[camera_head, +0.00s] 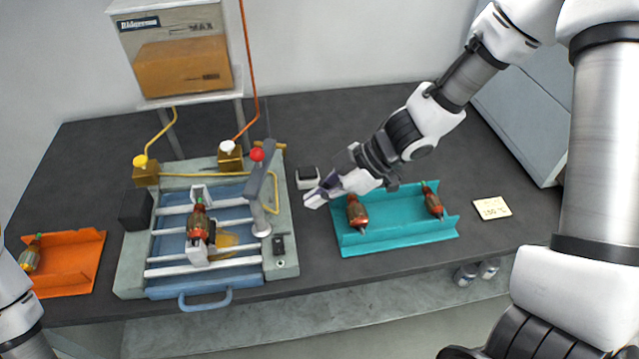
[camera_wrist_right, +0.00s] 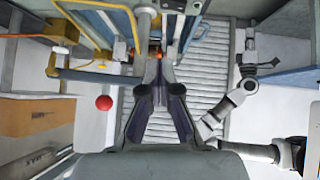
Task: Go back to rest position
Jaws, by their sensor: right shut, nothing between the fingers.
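My right gripper (camera_head: 315,197) reaches in from the upper right and hangs between the winding machine (camera_head: 281,258) and the teal tray (camera_head: 395,240). Its fingers are together with nothing between them; they also show in the right wrist view (camera_wrist_right: 158,85). Two armatures lie in the teal tray, a left one (camera_head: 357,214) just beside the gripper and a right one (camera_head: 432,203). Another armature (camera_head: 198,222) sits in the middle of the machine. Only a white piece of my left arm shows at the lower left edge; its gripper is out of the picture.
The machine's lever with a red knob (camera_head: 257,154) stands left of my right gripper; the knob also shows in the right wrist view (camera_wrist_right: 104,102). An orange tray (camera_head: 82,262) with an armature (camera_head: 30,256) is at left. A label card (camera_head: 491,208) lies right.

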